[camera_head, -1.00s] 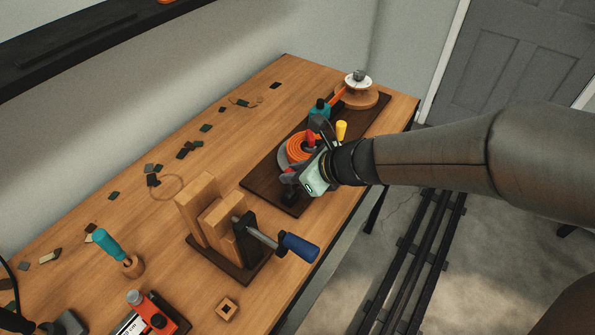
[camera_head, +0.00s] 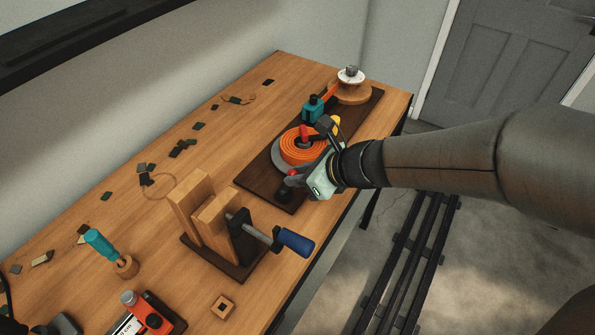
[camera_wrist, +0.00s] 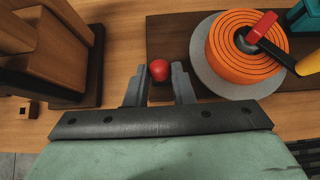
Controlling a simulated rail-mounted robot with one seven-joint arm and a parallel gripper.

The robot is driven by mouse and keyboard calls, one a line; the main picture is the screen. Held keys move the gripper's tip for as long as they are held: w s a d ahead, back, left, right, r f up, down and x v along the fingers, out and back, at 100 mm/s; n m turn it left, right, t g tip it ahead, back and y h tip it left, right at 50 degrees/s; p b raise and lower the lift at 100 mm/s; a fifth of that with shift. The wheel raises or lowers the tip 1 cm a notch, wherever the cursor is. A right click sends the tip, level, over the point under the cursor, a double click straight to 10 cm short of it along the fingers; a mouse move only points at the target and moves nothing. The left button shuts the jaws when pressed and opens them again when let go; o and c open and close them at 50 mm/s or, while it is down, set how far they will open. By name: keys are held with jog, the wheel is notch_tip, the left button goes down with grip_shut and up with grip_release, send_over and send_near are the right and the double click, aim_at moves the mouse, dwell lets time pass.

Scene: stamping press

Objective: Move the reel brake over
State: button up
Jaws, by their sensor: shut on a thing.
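A small red ball knob (camera_wrist: 159,70) sits between the two grey fingers of my gripper (camera_wrist: 158,84) in the wrist view. My gripper is shut on it. In the head view my gripper (camera_head: 299,180) is at the front edge of the dark board, and the red knob (camera_head: 292,172) shows at its fingertips. The orange reel (camera_head: 300,150) lies on a grey disc just beyond the gripper. It also shows in the wrist view (camera_wrist: 238,66), right of the fingers, with a red piece (camera_wrist: 264,24) and a yellow-handled lever over its centre. What carries the knob is mostly hidden.
A wooden block clamp with a blue handle (camera_head: 296,242) stands left of my gripper. A teal block (camera_head: 313,110) and a white-topped spool (camera_head: 351,76) are farther back on the dark board (camera_head: 258,178). Dark chips are scattered across the table.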

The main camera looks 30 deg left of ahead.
jog(key=shift+d+f, duration=0.45)
jog(key=shift+d, duration=0.4)
jog(key=shift+f+b, duration=0.1)
jog(key=shift+b, duration=0.25)
jog(key=shift+s+d+f+b, duration=0.15)
jog(key=shift+d+f+b, duration=0.4)
jog(key=shift+d, duration=0.35)
jog(key=shift+d+f+b, duration=0.3)
jog(key=shift+f, duration=0.1)
jog(key=o, duration=0.8)
jog(key=shift+r, duration=0.15)
